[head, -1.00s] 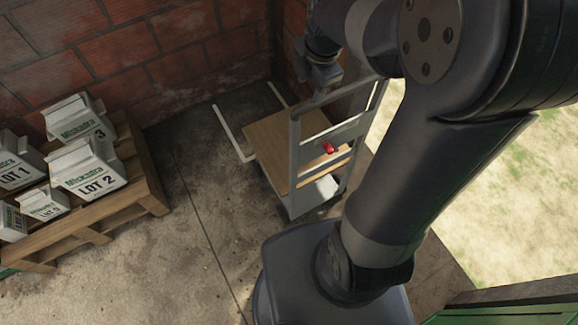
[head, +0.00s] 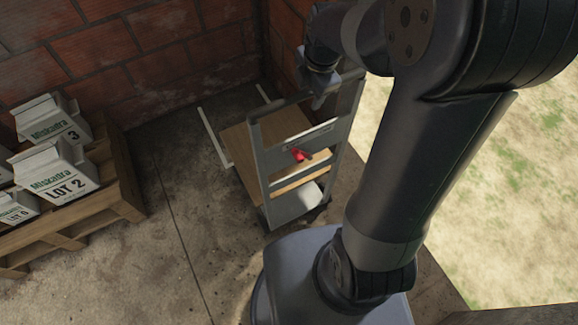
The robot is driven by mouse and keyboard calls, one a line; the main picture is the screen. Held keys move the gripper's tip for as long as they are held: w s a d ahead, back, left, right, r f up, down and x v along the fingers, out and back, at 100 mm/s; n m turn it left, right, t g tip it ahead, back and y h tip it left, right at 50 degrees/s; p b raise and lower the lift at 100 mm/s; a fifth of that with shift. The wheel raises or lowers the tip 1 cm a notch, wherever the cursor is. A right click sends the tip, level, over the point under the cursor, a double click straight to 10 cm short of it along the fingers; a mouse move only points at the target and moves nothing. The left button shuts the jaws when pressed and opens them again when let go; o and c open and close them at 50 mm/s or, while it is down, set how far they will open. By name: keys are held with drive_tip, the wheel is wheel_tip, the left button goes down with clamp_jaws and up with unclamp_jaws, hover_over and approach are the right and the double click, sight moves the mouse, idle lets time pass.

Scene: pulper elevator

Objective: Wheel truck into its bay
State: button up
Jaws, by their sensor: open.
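The truck (head: 254,172) is a platform trolley with a wooden deck and a grey upright handle frame (head: 256,165) with a red knob (head: 298,154). It stands near the brick corner. White floor lines (head: 214,137) mark the bay at its far end. The deck lies partly between the lines, with its handle end outside them. My gripper (head: 322,92) is at the top bar of the handle frame. Its jaws are open, and the fingers are partly hidden, so I cannot tell whether they touch the bar.
A wooden pallet (head: 95,205) with several white lot boxes (head: 58,170) stands at the left. Brick walls (head: 150,50) close the back and the far right of the corner. Concrete floor (head: 165,260) is clear between pallet and truck. Grass (head: 490,210) lies beyond the floor's right edge.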

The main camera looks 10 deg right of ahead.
drive_tip(key=c, duration=0.8)
drive_tip(key=shift+o, duration=0.2)
drive_tip(key=w+a+p, duration=0.2)
drive_tip(key=w+a, duration=0.1)
drive_tip(key=w, duration=0.8)
drive_tip(key=shift+w+a, duration=0.25)
drive_tip(key=shift+a, duration=0.15)
drive_tip(key=shift+p, duration=0.3)
drive_tip(key=w+a+p, duration=0.3)
drive_tip(key=w+p, duration=0.2)
drive_tip(key=w, duration=0.6)
drive_tip(key=shift+w+a, duration=0.2)
drive_tip(key=shift+a, duration=0.15)
